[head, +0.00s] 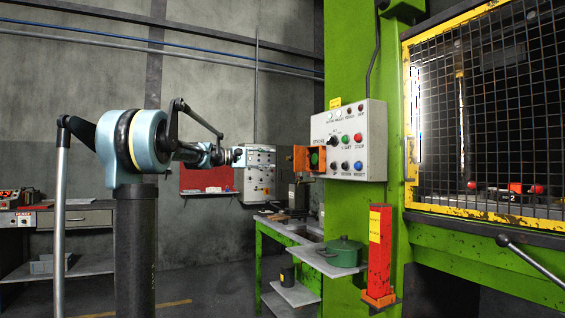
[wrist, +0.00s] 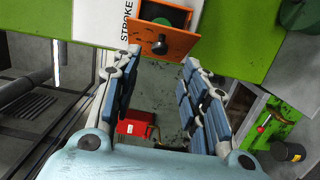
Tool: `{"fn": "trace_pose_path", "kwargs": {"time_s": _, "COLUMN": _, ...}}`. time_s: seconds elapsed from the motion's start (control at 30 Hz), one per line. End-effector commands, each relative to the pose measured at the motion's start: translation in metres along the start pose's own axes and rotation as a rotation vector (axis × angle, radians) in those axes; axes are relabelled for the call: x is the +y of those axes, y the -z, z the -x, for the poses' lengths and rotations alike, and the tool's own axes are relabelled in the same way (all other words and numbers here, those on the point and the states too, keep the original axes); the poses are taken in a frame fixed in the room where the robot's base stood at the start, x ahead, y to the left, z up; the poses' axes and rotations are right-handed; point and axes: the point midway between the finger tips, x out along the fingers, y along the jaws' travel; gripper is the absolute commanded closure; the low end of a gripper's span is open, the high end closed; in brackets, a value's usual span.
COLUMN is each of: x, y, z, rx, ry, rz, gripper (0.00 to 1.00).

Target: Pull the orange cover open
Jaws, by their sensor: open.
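The orange cover (head: 300,159) is on the left side of the light grey control box (head: 350,140), with a green button (head: 315,160) showing beside it. In the wrist view the orange cover (wrist: 178,42) has a small dark round knob (wrist: 159,45). The green button shows past its upper edge, so the cover stands at least partly away from it; I cannot tell how far. My gripper (head: 238,157) is to the left of the cover in the head view. In the wrist view my gripper (wrist: 162,60) is open and empty, its fingertips to either side below the knob, apart from it.
The control box has several other buttons and sits on a green press column (head: 352,60). A yellow-framed mesh guard (head: 485,110) is on the right. Below are a green pot (head: 342,252) on a shelf and a red post (head: 380,250). A green workbench (head: 275,240) stands behind.

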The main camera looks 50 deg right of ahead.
Motion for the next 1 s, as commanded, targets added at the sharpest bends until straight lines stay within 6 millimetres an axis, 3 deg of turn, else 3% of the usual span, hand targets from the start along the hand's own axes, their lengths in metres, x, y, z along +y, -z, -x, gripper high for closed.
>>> {"fn": "trace_pose_path", "kwargs": {"time_s": 0.2, "x": 0.0, "y": 0.0, "z": -0.039, "rx": -0.003, "ry": 0.0, "rz": 0.0, "gripper": 0.59}}
{"fn": "trace_pose_path", "kwargs": {"time_s": 0.4, "x": 0.0, "y": 0.0, "z": -0.065, "rx": -0.003, "ry": 0.0, "rz": 0.0, "gripper": 0.59}}
{"fn": "trace_pose_path", "kwargs": {"time_s": 0.6, "x": 0.0, "y": 0.0, "z": -0.077, "rx": -0.001, "ry": 0.0, "rz": 0.0, "gripper": 0.59}}
{"fn": "trace_pose_path", "kwargs": {"time_s": 0.9, "x": 0.0, "y": 0.0, "z": -0.078, "rx": 0.0, "ry": 0.0, "rz": 0.0, "gripper": 0.59}}
{"fn": "trace_pose_path", "kwargs": {"time_s": 1.0, "x": 0.0, "y": 0.0, "z": -0.078, "rx": 0.0, "ry": 0.0, "rz": 0.0, "gripper": 0.82}}
